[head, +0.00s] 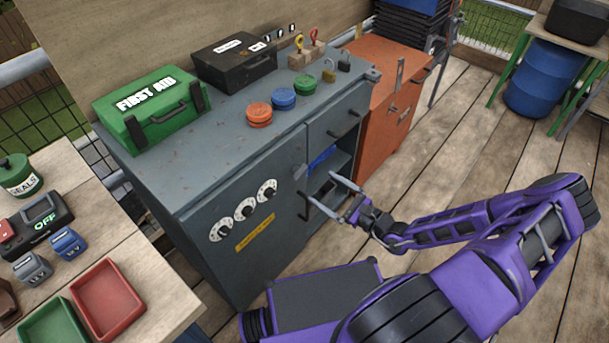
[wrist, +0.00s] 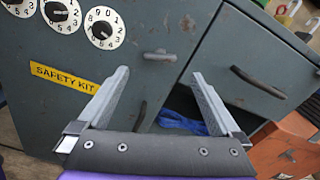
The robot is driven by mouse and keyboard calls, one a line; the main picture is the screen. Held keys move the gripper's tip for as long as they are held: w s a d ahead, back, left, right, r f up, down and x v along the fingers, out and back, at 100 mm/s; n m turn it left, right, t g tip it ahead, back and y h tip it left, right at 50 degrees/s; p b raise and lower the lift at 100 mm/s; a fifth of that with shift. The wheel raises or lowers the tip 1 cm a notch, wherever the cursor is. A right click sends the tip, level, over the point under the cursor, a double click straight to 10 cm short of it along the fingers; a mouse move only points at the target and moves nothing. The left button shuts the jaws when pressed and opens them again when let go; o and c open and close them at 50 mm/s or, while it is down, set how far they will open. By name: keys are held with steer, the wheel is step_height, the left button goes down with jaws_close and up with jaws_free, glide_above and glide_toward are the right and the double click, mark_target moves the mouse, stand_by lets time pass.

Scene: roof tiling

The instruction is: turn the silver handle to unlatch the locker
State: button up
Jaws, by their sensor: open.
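The grey locker door (wrist: 60,95) has three white dials and a yellow SAFETY KIT label. The locker also shows in the head view (head: 215,265), its door closed flush as far as I can see. The small silver handle (wrist: 160,56) sits near the door's upper right edge, lying roughly crosswise in the wrist view. It also shows in the head view (head: 299,172). My gripper (wrist: 160,75) is open and empty. Its fingertips point at the cabinet front, and the silver handle shows between and just beyond them. No contact is visible.
A dark pull handle (wrist: 139,114) is below the silver handle. Right of the door is an open compartment with a blue item (wrist: 182,122), under a drawer (wrist: 255,65). A green first aid box (head: 150,110) and colored discs stand on top. An orange cabinet (head: 385,85) is alongside.

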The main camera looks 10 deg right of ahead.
mark_target(302, 173)
steer(key=x, duration=0.8)
steer(key=shift+w+b, duration=0.15)
steer(key=shift+b, duration=0.15)
steer(key=shift+a, duration=0.1)
steer(key=c, duration=1.3)
steer(key=shift+r+m+p, duration=0.2)
steer(key=shift+m+p, duration=0.6)
steer(key=shift+p, duration=0.1)
steer(key=shift+f+m+p, duration=0.2)
steer(key=shift+m+p, duration=0.25)
steer(key=shift+m, duration=0.75)
steer(key=o, duration=1.3)
